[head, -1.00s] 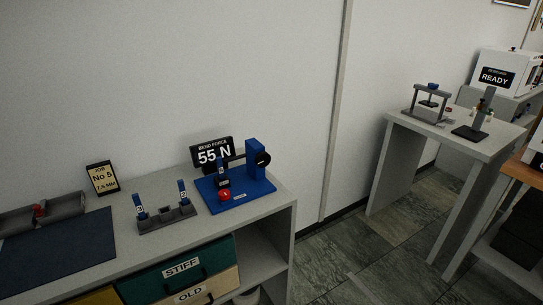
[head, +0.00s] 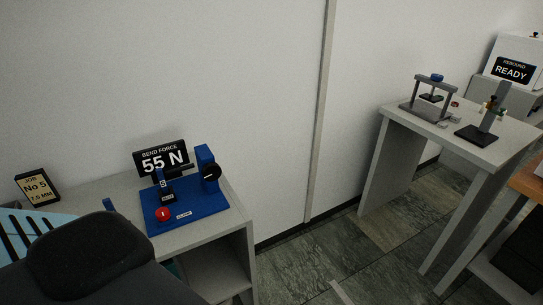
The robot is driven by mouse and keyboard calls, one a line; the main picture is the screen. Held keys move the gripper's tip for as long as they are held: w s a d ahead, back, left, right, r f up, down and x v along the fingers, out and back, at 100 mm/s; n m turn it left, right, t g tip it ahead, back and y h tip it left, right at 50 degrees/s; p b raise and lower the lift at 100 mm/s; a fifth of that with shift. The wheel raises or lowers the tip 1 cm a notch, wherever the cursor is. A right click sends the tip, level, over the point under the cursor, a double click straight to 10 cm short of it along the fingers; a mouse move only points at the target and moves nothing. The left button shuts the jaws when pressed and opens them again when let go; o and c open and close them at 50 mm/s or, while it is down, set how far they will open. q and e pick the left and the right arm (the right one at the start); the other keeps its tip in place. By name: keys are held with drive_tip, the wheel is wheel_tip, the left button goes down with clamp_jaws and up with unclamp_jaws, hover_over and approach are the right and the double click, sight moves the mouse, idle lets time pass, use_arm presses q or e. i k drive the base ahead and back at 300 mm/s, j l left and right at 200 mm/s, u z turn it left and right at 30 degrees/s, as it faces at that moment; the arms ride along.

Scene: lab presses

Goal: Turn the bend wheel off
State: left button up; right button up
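The bend press has a blue base (head: 187,209) and stands on the grey bench at the left. Its black bend wheel (head: 211,172) sits on the side of the blue upright and carries a pale mark. A red button (head: 162,214) is at the front left of the base. The bend force display (head: 161,159) behind it reads 55 N. A dark, blurred-edged part of my arm fills the lower left and hides much of the bench. Neither gripper's fingers can be seen.
A job sign (head: 37,187) reading No 5, 7.5 MM stands at the bench's left. A grey table (head: 460,140) at the right holds a small press (head: 429,98) and a dark stand (head: 481,130). A white rebound machine (head: 517,62) reads READY. Tiled floor between is clear.

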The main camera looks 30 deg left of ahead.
sight(212, 172)
drive_tip(key=i+l, duration=0.15)
drive_tip(key=i, duration=0.45)
drive_tip(key=i+l, duration=0.2)
drive_tip(key=i, duration=0.35)
drive_tip(key=i+u, duration=0.25)
drive_tip(key=u, duration=0.2)
drive_tip(key=i+u, duration=0.2)
drive_tip(key=u, duration=0.2)
drive_tip(key=i+l+u, duration=0.15)
drive_tip(key=u, duration=0.3)
drive_tip(key=i+u, duration=0.15)
drive_tip(key=u, duration=0.3)
drive_tip(key=i+l+u, duration=0.15)
drive_tip(key=u, duration=0.3)
drive_tip(key=i+l+u, duration=0.1)
drive_tip(key=u, duration=0.35)
drive_tip(key=i+l+u, duration=0.1)
drive_tip(key=u, duration=0.3)
drive_tip(key=i+l+u, duration=0.1)
drive_tip(key=l+u, duration=0.45)
drive_tip(key=u, duration=0.2)
drive_tip(key=i+l+u, duration=0.15)
drive_tip(key=l+u, duration=0.55)
drive_tip(key=i+l, duration=0.05)
